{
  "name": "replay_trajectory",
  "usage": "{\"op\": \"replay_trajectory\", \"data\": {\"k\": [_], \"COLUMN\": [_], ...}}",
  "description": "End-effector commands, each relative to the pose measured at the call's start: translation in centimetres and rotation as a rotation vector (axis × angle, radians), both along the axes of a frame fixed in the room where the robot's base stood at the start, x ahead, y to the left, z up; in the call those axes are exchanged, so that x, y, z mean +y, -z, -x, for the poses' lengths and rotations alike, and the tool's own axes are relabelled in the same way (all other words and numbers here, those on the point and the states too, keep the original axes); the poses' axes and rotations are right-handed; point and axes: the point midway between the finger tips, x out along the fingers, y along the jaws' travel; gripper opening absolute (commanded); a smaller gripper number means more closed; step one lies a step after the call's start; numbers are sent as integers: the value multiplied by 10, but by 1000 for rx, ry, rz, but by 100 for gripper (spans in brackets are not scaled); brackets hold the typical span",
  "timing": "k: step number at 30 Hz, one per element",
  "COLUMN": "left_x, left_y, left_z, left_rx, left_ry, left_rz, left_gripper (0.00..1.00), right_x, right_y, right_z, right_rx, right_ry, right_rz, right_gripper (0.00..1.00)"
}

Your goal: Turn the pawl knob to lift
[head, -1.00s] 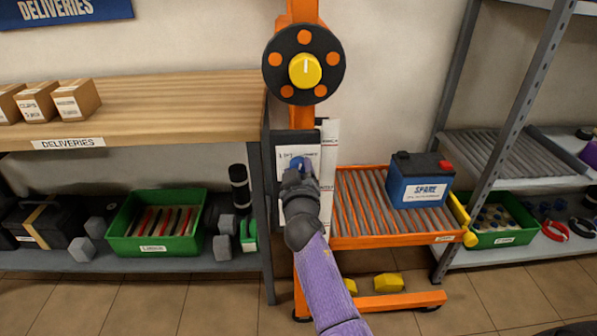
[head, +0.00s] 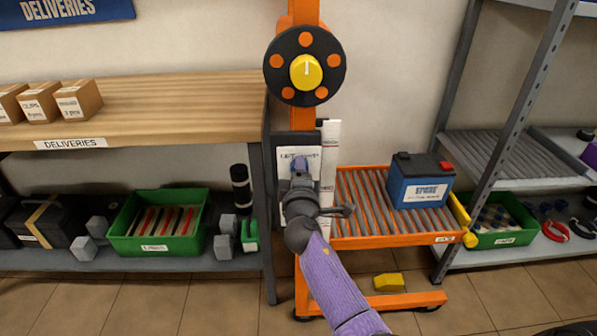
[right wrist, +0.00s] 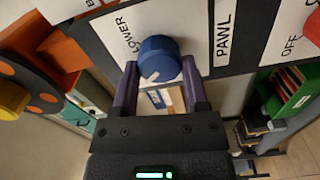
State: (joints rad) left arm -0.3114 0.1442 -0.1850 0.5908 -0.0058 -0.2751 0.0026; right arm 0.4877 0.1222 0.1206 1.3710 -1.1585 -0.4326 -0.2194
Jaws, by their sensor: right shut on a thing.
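The blue pawl knob (right wrist: 160,57) sits on a white panel (right wrist: 192,22) marked LOWER and PAWL in the right wrist view. My right gripper (right wrist: 161,72) is shut on the knob, with one purple finger on each side of it. A short pale mark shows on the knob's face. In the head view the knob (head: 300,164) is a small blue shape at the tip of my right gripper (head: 299,174), partly hidden by it. The panel is on the orange lift's post. My left gripper is not in view.
A large black dial with a yellow hub (head: 306,71) is above on the orange post. An orange roller platform (head: 355,241) carries a blue SPARE battery (head: 420,181) at right. The wooden deliveries bench (head: 190,105) stands close at left. A red knob (right wrist: 312,25) marked OFF is nearby.

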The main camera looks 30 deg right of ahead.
Motion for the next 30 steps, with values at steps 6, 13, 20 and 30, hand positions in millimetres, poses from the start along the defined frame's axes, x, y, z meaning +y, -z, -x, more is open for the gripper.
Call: {"op": "replay_trajectory", "data": {"k": [6,13,20,30], "left_x": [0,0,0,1], "left_y": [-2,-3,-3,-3], "left_z": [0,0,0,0], "left_rx": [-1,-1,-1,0], "left_ry": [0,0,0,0], "left_rz": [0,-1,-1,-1], "left_gripper": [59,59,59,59], "right_x": [0,0,1,1], "right_y": [1,1,2,2], "right_z": [0,0,0,0], "right_rx": [54,82,89,89], "right_ry": [-1,-1,-1,-1], "right_rz": [85,130,142,141], "right_gripper": [0,0,0,74]}}
